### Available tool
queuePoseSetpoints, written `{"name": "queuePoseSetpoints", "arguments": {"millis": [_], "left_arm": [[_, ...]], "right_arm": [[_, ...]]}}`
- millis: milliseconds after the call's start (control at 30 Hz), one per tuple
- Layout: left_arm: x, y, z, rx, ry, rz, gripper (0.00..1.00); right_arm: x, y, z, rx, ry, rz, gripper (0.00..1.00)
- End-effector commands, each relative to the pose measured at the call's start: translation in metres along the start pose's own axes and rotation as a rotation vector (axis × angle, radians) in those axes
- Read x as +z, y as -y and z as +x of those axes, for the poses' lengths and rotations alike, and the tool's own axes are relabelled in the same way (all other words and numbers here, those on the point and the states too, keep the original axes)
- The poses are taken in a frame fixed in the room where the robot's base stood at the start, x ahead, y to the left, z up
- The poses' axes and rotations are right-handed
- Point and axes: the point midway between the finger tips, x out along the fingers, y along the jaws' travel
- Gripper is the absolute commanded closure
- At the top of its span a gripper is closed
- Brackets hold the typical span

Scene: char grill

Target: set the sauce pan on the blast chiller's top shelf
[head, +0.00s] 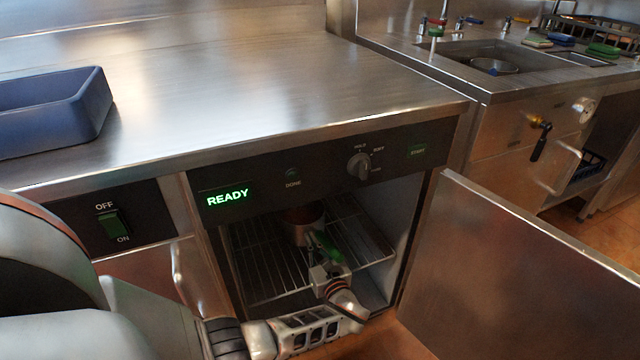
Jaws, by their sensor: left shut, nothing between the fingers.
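The sauce pan (301,234) is a small metal pan with something reddish-brown in it and a green handle (326,245) toward the door opening. It appears to rest on the wire shelf (262,278) inside the open blast chiller (325,160). The shelf is the uppermost one I can see. My left gripper (326,270) is inside the opening, right at the near end of the handle. It is shut with nothing held; whether it touches the handle I cannot tell. The gripper and handle hide part of the shelf. My right gripper is out of view.
The chiller door (530,275) stands open to the right. The display (228,196) reads READY. The steel counter (250,85) above is mostly clear, with a blue bin (55,110) at left. A sink (490,62) is at the back right.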

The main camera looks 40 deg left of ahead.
Motion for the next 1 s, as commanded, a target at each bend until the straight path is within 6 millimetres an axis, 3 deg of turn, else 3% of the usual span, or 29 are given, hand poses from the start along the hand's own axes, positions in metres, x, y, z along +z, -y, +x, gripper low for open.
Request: {"name": "queuePoseSetpoints", "arguments": {"millis": [33, 100, 300, 1000], "left_arm": [[-0.001, -0.005, 0.021, 0.005, 0.006, 0.004, 1.00], [-0.004, -0.005, 0.038, 0.004, 0.003, 0.006, 1.00], [-0.003, -0.004, 0.067, 0.002, 0.001, 0.005, 1.00], [0.002, -0.006, 0.073, 0.002, 0.003, 0.000, 1.00]], "right_arm": [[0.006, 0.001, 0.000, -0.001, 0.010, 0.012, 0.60], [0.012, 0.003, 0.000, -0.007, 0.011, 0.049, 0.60], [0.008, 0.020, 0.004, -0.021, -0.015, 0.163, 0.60], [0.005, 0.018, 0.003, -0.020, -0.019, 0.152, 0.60]]}}
